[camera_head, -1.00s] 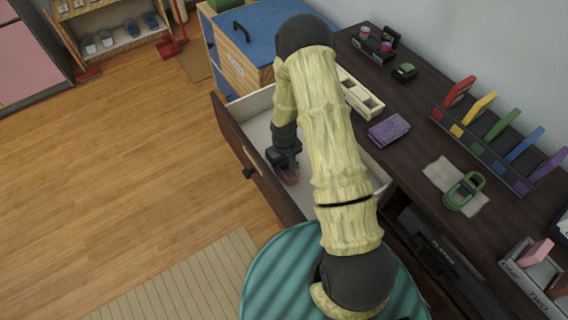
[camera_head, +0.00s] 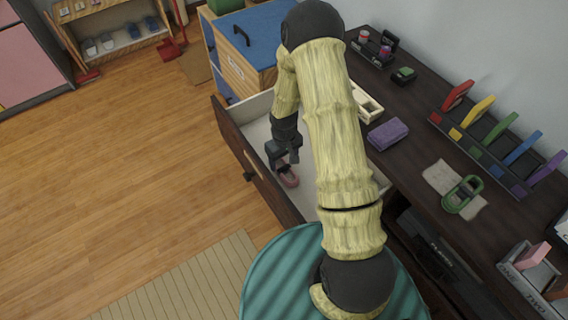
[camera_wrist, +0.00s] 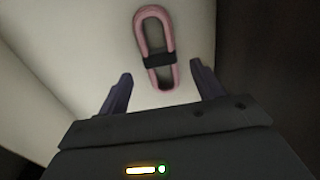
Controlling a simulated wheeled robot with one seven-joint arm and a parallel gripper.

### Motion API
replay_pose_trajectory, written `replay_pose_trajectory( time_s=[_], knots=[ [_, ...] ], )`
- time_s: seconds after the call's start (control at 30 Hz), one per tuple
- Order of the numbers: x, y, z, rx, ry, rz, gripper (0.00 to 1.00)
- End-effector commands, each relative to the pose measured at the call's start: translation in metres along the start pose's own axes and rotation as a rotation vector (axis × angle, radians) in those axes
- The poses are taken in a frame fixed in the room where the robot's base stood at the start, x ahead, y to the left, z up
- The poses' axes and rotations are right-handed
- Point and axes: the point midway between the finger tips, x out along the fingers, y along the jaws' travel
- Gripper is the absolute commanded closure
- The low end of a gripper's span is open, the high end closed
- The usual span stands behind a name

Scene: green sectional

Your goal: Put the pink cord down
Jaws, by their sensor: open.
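The pink cord (camera_wrist: 144,35) is a long loop with a black band around its middle. It lies on the pale floor of the open drawer (camera_head: 258,133), and part of it shows in the head view (camera_head: 288,176) just below my gripper. My gripper (camera_head: 284,158) is over the drawer, above the cord. In the wrist view my gripper (camera_wrist: 162,88) is open, with its two dark fingers spread apart.
A blue-topped box (camera_head: 265,40) stands beyond the drawer. The wood floor (camera_head: 130,160) at left is clear.

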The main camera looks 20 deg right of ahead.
Motion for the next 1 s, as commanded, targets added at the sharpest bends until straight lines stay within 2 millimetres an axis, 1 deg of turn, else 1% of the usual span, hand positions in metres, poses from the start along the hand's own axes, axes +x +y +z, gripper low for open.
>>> replay_pose_trajectory(
  time_s=[0.03, 0.2, 0.3, 0.4, 0.5, 1.0],
  knots=[
    [-0.014, 0.001, -0.001, 0.002, 0.004, 0.001, 0.33],
    [-0.047, 0.000, -0.001, 0.000, 0.003, 0.001, 0.33],
    [-0.061, 0.001, 0.000, 0.002, 0.001, 0.001, 0.33],
    [-0.069, 0.001, 0.000, 0.001, 0.001, 0.000, 0.33],
    [-0.071, 0.000, 0.000, 0.000, -0.001, 0.000, 0.33],
    [-0.071, 0.000, 0.000, 0.001, -0.001, 0.000, 0.33]
  ],
)
